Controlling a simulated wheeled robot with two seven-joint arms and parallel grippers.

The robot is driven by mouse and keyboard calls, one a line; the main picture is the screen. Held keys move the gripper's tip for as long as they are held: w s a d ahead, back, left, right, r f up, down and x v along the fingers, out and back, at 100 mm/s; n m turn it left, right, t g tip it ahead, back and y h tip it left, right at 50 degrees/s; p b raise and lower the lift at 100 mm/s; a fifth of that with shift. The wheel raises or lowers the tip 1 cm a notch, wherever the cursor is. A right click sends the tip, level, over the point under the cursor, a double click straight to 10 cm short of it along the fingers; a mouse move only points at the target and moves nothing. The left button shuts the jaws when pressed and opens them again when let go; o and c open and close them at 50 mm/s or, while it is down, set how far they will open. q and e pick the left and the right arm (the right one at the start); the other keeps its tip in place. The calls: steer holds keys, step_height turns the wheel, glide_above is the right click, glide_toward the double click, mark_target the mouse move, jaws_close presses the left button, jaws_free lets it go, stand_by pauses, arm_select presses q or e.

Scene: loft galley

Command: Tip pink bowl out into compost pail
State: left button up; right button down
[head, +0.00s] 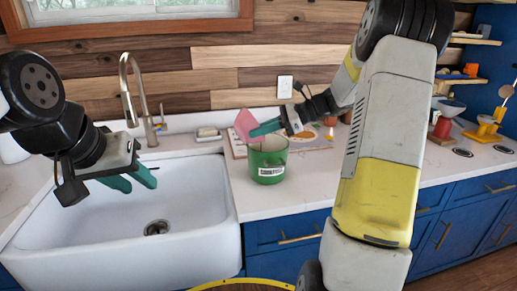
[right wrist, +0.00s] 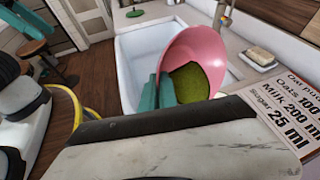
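The pink bowl (head: 243,125) is tilted steeply on its side above the green compost pail (head: 266,162), near its left rim. My right gripper (head: 262,129) is shut on the bowl's rim. In the right wrist view, the bowl (right wrist: 197,47) shows its pink inside, with a textured olive-green mass (right wrist: 188,84) lying within it. My left gripper (head: 137,180) is open and empty over the sink.
The white sink (head: 190,205) with its tap (head: 127,90) is left of the pail. A recipe board (right wrist: 293,97) lies behind the pail. A soap dish (head: 208,133) sits behind the sink. The white counter (head: 325,180) right of the pail is clear.

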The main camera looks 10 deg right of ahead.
steer(key=shift+w+d+r+y, duration=0.15)
steer(key=shift+d+y, duration=0.1)
steer(key=shift+y, duration=0.25)
steer(key=shift+w+d+r+m+y+p, duration=0.15)
steer(key=shift+d+m+y+p, duration=0.1)
steer(key=shift+d+y, duration=0.3)
steer(key=shift+w+d+r+m+y+p, duration=0.15)
steer(key=shift+d+m+y+p, duration=0.15)
steer(key=shift+d, duration=0.35)
stand_by(0.5)
steer(key=shift+w+d+r+m+y+p, duration=0.15)
steer(key=shift+d+m+y+p, duration=0.1)
steer(key=shift+d+y, duration=0.25)
steer(key=shift+w+d+f+m+y+p, duration=0.1)
steer(key=shift+d+m+y, duration=0.15)
steer(key=shift+y, duration=0.4)
stand_by(0.9)
